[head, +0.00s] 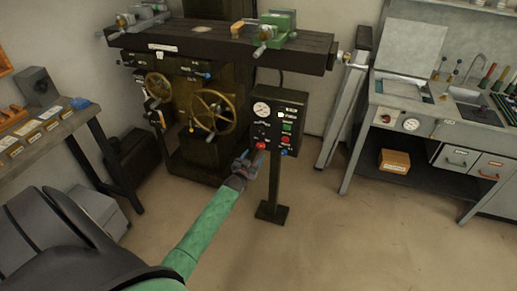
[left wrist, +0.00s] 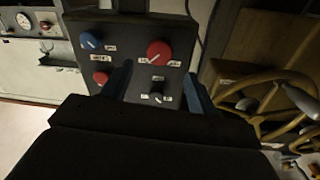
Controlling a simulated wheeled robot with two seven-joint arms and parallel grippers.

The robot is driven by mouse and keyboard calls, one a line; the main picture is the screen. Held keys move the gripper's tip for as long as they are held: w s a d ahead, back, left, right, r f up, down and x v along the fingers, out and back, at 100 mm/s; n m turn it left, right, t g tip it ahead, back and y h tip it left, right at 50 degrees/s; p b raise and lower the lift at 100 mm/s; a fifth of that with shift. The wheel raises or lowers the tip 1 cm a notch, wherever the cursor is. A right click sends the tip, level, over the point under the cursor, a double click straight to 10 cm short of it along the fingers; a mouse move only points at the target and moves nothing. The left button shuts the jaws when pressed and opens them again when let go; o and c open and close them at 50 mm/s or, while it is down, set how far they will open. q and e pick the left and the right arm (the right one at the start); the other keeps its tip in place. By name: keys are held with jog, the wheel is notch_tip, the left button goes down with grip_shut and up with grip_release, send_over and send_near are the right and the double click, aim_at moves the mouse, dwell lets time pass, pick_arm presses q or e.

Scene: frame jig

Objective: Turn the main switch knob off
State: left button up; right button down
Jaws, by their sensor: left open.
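The control panel (head: 278,120) stands on a dark post in front of the machine. In the left wrist view it carries a large red knob (left wrist: 160,51), a blue knob (left wrist: 90,40), a smaller red control (left wrist: 101,77) and a small black knob (left wrist: 157,93). Their labels are too small to read, so I cannot tell which is the main switch. My left gripper (head: 243,165) is open and empty, just below and left of the panel. In the wrist view its fingers (left wrist: 160,75) flank the black knob, with the red knob near the tips. I see no contact.
The machine's handwheel (head: 210,112) is behind and left of the panel. A workbench (head: 45,130) stands at the left. A grey counter with a sink (head: 472,100) stands at the right. The floor right of the post is clear.

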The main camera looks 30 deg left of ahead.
aim_at(260, 147)
pick_arm(q)
jog(key=shift+w+a+p, duration=0.2)
jog(key=shift+w, duration=0.9)
jog(key=shift+w+a+p, duration=0.15)
jog(key=shift+w+p, duration=0.05)
jog(key=shift+w, duration=0.9)
jog(key=shift+w+a+p, duration=0.2)
jog(key=shift+w, duration=0.9)
pick_arm(e)
jog(key=shift+w+f, duration=0.15)
jog(key=shift+f, duration=1.25)
jog(key=shift+w+f, duration=0.1)
jog(key=shift+f, duration=1.3)
pick_arm(q)
jog(key=c, duration=1)
